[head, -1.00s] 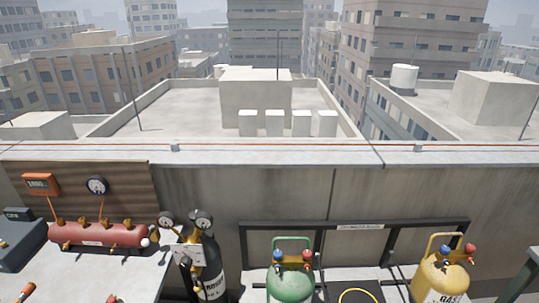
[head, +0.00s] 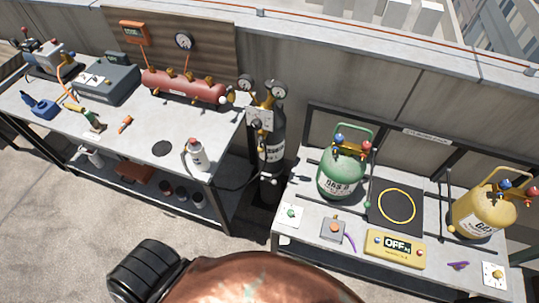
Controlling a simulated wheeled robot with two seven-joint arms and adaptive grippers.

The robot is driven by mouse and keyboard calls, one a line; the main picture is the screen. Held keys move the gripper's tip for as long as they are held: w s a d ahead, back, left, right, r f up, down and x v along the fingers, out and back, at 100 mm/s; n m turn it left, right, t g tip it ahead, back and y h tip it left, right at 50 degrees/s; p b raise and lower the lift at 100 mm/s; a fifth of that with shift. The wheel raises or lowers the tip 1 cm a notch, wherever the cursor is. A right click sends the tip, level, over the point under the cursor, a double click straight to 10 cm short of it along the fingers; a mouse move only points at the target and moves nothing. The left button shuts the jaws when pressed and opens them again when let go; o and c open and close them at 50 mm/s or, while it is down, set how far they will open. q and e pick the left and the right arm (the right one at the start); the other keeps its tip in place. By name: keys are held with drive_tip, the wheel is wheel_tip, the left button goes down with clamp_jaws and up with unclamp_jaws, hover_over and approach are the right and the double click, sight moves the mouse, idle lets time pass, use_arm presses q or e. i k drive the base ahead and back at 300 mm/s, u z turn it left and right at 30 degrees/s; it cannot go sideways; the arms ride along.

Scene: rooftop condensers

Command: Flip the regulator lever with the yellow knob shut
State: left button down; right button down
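A regulator with two round gauges (head: 258,86) and a pale plate (head: 260,118) sits on top of the black gas cylinder (head: 273,145) between the two benches. Brass fittings show below the plate. A lever with a yellow knob cannot be made out there for certain. A small white plate (head: 494,274) at the right bench's front right corner bears a small yellowish knob, too small to read its position. Another white plate (head: 291,213) at the bench's left end bears a green knob. Neither of my grippers is in view.
The right bench bears a green gas tank (head: 342,174), a yellow gas tank (head: 483,211), a black pad (head: 374,207), a yellow OFF display (head: 395,248) and a button box (head: 333,229). The left bench holds a red manifold tank (head: 185,88) and a white bottle (head: 196,154).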

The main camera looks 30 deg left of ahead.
sight(261, 149)
drive_tip(key=z, duration=0.05)
drive_tip(key=k, duration=0.5)
drive_tip(key=u, duration=0.9)
drive_tip(key=i, duration=0.5)
drive_tip(key=z, duration=0.35)
